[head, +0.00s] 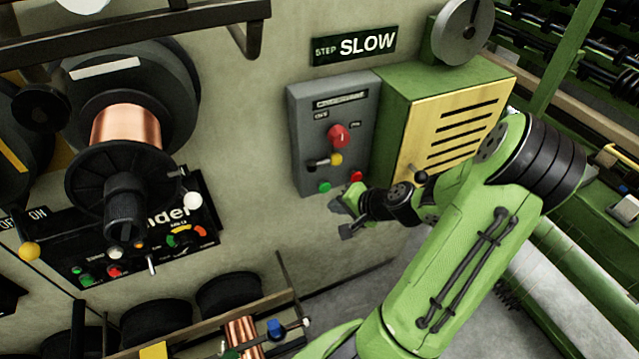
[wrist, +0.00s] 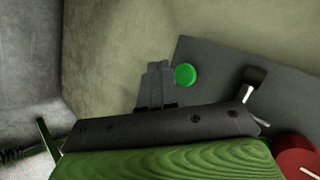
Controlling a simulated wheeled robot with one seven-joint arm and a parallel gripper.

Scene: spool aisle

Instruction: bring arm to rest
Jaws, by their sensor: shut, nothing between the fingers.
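My green arm reaches from the bottom right of the head view toward the wall. My gripper (head: 340,215) is near the lower edge of the grey control box (head: 308,135), just below its buttons. In the wrist view my gripper (wrist: 158,68) has its fingers together, with nothing between them. The fingertips are beside the green button (wrist: 185,75); I cannot tell whether they touch anything. The box also carries a red knob (head: 338,136), a yellow button (head: 335,159) and a black lever (head: 318,163).
A green cabinet with a yellow louvred front (head: 455,125) stands right of the box, close to my arm. A copper wire spool (head: 127,125) juts out at the left above a black panel (head: 130,240). A low rack with spools (head: 228,300) is at the bottom.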

